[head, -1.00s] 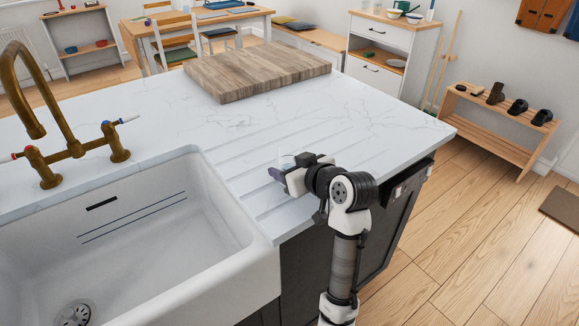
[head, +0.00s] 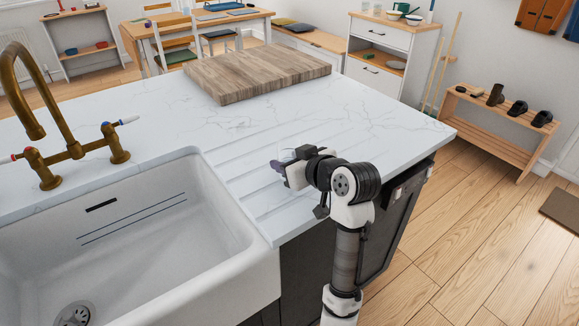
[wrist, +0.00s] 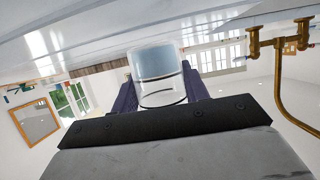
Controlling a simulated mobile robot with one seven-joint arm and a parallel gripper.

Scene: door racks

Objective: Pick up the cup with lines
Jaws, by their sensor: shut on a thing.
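The cup (wrist: 158,72) is clear, with a frosted pale-blue band and a thin dark curved line around it. In the wrist view it stands between the two dark purple fingers of my gripper (wrist: 160,82), which is shut on it. In the head view my gripper (head: 278,168) is over the grooved drainer part of the white worktop (head: 370,130), right of the sink. The cup is barely visible there, and I cannot tell how far it is above the surface.
The white sink (head: 225,262) and brass tap (head: 72,150) are to the left. A wooden chopping board (head: 262,72) lies at the back of the worktop. The worktop right of my gripper is clear. A shoe rack (head: 500,130) stands at the far right.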

